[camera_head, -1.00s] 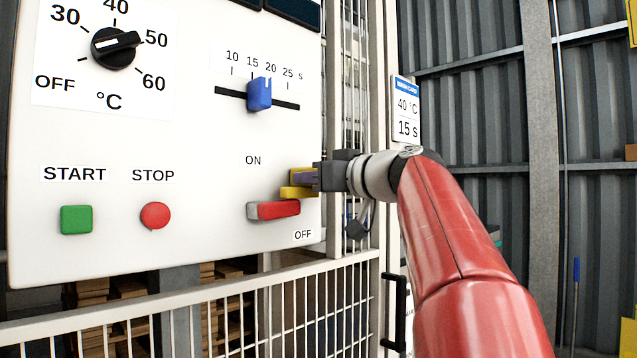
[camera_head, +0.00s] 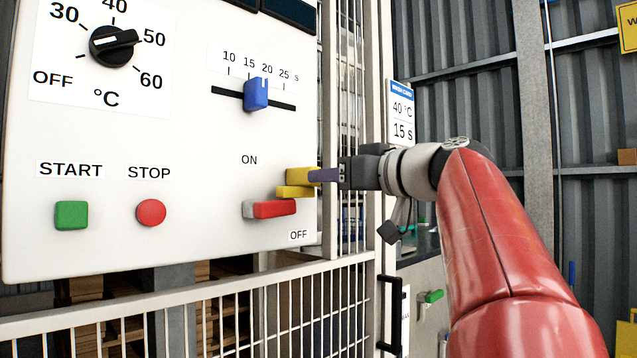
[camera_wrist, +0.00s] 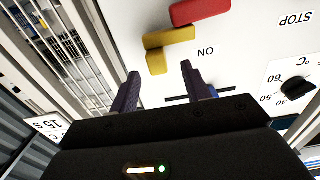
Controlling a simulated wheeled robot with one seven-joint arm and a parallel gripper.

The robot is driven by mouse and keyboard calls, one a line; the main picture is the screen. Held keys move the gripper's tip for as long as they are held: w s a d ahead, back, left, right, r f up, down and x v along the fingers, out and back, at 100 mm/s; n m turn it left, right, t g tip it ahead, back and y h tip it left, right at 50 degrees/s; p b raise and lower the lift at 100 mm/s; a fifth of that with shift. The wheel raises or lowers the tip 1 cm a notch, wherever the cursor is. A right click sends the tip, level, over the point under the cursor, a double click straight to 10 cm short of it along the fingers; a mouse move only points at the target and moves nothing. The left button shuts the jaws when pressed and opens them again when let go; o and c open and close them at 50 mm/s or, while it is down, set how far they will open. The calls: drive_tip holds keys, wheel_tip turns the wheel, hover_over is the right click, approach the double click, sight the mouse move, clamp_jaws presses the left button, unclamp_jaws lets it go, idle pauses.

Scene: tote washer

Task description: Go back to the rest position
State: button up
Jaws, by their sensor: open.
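My gripper (camera_head: 322,175) is at the right edge of the white control panel (camera_head: 200,140), to the right of the red switch handle (camera_head: 274,209) and the yellow piece (camera_head: 298,181) above it. In the wrist view my gripper (camera_wrist: 158,85) has its two dark fingers apart with nothing between them. The yellow piece (camera_wrist: 168,48) and the red handle (camera_wrist: 199,11) lie beyond the fingertips. The red handle lies roughly level, near the OFF label. In the head view a fingertip overlaps the yellow piece's edge; I cannot tell whether they touch.
The panel also carries a temperature knob (camera_head: 113,46), a blue slider (camera_head: 256,95) at about 15 to 20, a green START button (camera_head: 71,215) and a red STOP button (camera_head: 151,213). A white mesh fence (camera_head: 290,310) runs below. A 40 °C, 15 s card (camera_head: 402,112) hangs at right.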

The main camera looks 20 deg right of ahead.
drive_tip(key=shift+s+d, duration=0.15)
drive_tip(key=shift+s, duration=0.35)
drive_tip(key=s+a+f+m+g+h, duration=0.15)
drive_tip(key=a+f, duration=0.25)
drive_tip(key=f, duration=0.5)
drive_tip(key=s+a+f+m+g+p, duration=0.1)
drive_tip(key=s+a+f+g, duration=0.25)
drive_tip(key=f, duration=0.55)
drive_tip(key=s+a+f+m+g+h, duration=0.15)
drive_tip(key=a+f, duration=0.25)
drive_tip(key=f, duration=0.5)
drive_tip(key=s+f+g+h, duration=0.1)
drive_tip(key=s+f+g, duration=0.1)
drive_tip(key=s+f, duration=0.4)
drive_tip(key=s+a+f+g+h, duration=0.1)
drive_tip(key=s+f, duration=0.5)
drive_tip(key=f, duration=0.8)
drive_tip(key=shift+s+a+g+h, duration=0.25)
drive_tip(key=shift+g+h, duration=0.35)
drive_tip(key=shift+g, duration=0.35)
